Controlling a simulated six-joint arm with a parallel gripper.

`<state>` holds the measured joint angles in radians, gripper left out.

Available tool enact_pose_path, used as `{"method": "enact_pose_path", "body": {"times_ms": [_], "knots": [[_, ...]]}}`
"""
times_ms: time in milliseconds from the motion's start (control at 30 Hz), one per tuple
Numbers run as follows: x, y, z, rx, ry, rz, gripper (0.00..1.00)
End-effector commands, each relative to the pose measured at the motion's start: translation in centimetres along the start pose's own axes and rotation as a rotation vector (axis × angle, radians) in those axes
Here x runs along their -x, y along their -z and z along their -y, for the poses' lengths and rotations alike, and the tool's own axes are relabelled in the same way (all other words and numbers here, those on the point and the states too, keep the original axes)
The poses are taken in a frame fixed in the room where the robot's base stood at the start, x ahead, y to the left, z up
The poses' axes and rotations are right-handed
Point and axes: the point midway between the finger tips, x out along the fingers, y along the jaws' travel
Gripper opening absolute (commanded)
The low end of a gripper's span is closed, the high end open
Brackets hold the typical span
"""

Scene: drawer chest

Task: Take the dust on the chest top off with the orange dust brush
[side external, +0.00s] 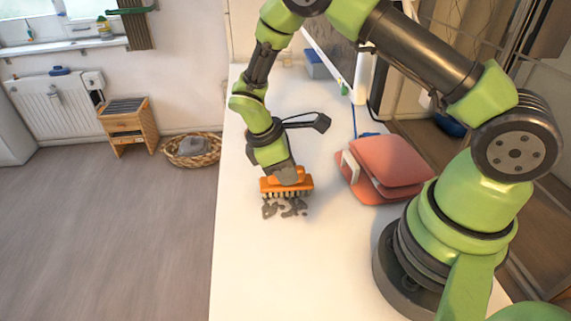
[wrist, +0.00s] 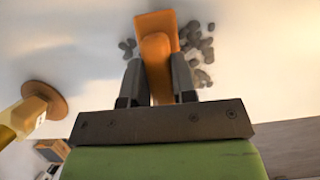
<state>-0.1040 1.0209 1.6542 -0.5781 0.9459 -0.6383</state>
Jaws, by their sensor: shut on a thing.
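The orange dust brush (side external: 287,183) is held bristles down over the white top (side external: 255,255), at the far edge of the dust. I cannot tell whether the bristles touch the surface. The grey dust (side external: 270,209) lies in clumps just in front of and under the brush. In the wrist view, dust clumps (wrist: 207,44) show on both sides of the brush (wrist: 156,50), more on the right. My gripper (side external: 283,172) is shut on the brush handle; in the wrist view its dark fingers (wrist: 158,78) sit on both sides of it.
A pink padded object (side external: 392,160) stands on the white top to the right of the brush. A blue box (side external: 316,65) and a white cylinder (side external: 362,78) stand farther back. A wicker basket (side external: 192,150) and a wooden cabinet (side external: 128,128) are on the floor. The front of the top is clear.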

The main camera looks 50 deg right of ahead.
Motion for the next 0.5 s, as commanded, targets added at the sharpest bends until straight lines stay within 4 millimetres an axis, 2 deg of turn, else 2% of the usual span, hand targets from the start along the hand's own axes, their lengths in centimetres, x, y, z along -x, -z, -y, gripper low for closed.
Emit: {"method": "enact_pose_path", "body": {"times_ms": [367,500], "knots": [[0.0,-0.1,3.5,0.002,0.000,0.002,0.03],[0.4,1.0,3.6,0.001,-0.003,-0.002,0.03]]}}
